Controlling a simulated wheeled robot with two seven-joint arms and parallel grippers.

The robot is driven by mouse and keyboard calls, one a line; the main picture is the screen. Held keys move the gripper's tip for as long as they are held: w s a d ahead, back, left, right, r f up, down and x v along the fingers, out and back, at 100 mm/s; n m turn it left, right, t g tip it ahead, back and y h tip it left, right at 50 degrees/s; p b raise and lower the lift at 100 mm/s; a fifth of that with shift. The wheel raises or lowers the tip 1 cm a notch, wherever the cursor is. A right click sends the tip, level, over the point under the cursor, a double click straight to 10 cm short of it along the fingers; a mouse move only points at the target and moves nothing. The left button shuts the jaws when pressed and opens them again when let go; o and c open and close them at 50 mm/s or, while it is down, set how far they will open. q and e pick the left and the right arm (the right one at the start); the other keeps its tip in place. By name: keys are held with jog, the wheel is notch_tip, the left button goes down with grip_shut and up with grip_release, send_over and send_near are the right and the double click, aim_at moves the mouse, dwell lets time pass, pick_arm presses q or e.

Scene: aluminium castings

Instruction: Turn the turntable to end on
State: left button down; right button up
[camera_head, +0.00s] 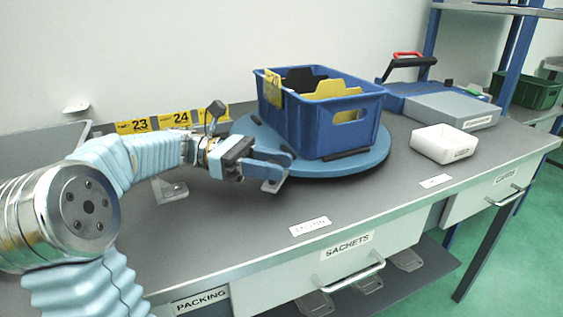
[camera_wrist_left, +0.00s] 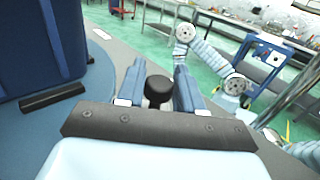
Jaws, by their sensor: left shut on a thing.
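The turntable (camera_head: 375,158) is a round blue disc on the grey bench. A blue crate (camera_head: 349,137) stands on it, with yellow (camera_head: 332,90) and black (camera_head: 301,80) dividers inside and a yellow tag (camera_head: 273,87) on its left end. My left gripper (camera_head: 283,168) reaches in low at the disc's near left edge. In the left wrist view, its two blue fingers (camera_wrist_left: 158,80) stand either side of a black round knob (camera_wrist_left: 159,91) and are shut on it. The crate (camera_wrist_left: 40,50) and disc (camera_wrist_left: 100,88) show at left there. My right gripper is not seen.
A small white bin (camera_head: 443,143) and a grey box (camera_head: 452,108) stand right of the turntable, with a blue case (camera_head: 405,88) behind. Yellow number labels (camera_head: 180,119) line the back left. The front strip of bench is mostly clear.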

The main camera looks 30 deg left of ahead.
pick_arm(q)
jog(key=shift+a, duration=0.15)
jog(key=c, duration=0.8)
grip_release()
jog(key=shift+s+a, duration=0.1)
jog(key=shift+a, duration=0.05)
jog(key=shift+c, duration=0.2)
jog(key=shift+r, duration=0.35)
notch_tip(320, 180, up, 3)
jog(key=shift+s+f, duration=0.1)
jog(key=s+d+r, duration=0.8)
jog(key=s+r, duration=0.1)
jog(key=s, duration=0.2)
jog(key=shift+d+r, duration=0.2)
jog(key=shift+r, duration=0.05)
